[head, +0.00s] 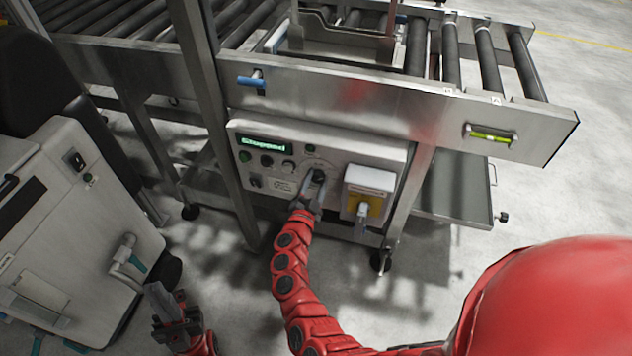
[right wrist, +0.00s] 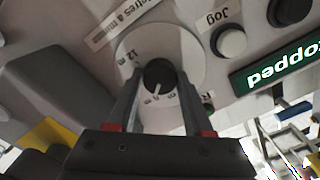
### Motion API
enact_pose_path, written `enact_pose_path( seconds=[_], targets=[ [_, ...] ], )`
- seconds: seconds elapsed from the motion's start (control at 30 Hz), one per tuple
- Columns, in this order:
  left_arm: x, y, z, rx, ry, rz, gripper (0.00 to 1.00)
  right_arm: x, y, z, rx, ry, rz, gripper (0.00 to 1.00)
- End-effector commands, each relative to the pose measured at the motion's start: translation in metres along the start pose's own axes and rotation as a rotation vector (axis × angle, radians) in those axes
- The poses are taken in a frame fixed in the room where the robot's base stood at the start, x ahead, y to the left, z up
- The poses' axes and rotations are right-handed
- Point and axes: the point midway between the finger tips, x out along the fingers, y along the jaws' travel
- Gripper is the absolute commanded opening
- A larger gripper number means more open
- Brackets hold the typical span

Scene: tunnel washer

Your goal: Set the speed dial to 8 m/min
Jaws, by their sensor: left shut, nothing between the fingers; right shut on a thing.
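The speed dial (right wrist: 158,76) is a black knob with a white pointer on a round pale scale plate (right wrist: 190,50). My right gripper (right wrist: 157,92) is shut on the knob, a finger on each side; it also shows at the panel in the head view (head: 316,182). The wrist view is upside down; the pointer points down and slightly left there. A 12 shows at the plate's left; the other marks are too small or hidden by the fingers to read surely. My left gripper (head: 162,298) is shut and empty, low at left.
The control panel (head: 240,170) has a green display (head: 263,144) reading "Stopped", several buttons and a Jog button (right wrist: 229,41). A white box with a yellow plate and a handle (head: 368,190) stands out right of the dial. A roller conveyor (head: 350,85) runs above. A grey cabinet (head: 70,240) stands at left.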

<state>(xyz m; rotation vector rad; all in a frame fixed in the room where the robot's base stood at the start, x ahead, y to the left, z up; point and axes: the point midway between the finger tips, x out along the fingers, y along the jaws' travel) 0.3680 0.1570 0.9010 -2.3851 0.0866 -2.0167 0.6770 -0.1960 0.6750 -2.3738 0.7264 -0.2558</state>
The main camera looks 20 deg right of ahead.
Motion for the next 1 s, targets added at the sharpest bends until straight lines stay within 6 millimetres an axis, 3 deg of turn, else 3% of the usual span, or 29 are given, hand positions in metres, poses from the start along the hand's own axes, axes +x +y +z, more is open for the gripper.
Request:
enact_pose_path(
  seconds=[0.03, 0.07, 0.23, 0.63, 0.77, 1.0],
  targets=[
    [0.000, 0.000, 0.000, 0.000, 0.000, 0.000, 0.00, 0.000, 0.000, 0.000, 0.000, 0.000, 0.000, 0.00],
    [0.000, 0.000, 0.000, 0.000, 0.000, 0.000, 0.00, 0.000, 0.000, 0.000, 0.000, 0.000, 0.000, 0.53],
    [0.000, 0.000, 0.000, 0.000, 0.000, 0.000, 0.00, 0.000, 0.000, 0.000, 0.000, 0.000, 0.000, 0.81],
    [0.000, 0.000, 0.000, 0.000, 0.000, 0.000, 0.00, -0.010, 0.000, 0.001, 0.000, -0.003, 0.000, 0.81],
    [0.001, 0.000, 0.000, 0.000, 0.000, 0.000, 0.00, -0.034, 0.001, 0.002, 0.001, -0.004, 0.003, 0.81],
    [0.001, 0.000, 0.000, 0.000, 0.000, 0.000, 0.00, -0.098, 0.001, 0.002, -0.001, -0.006, 0.001, 0.81]
  ],
)
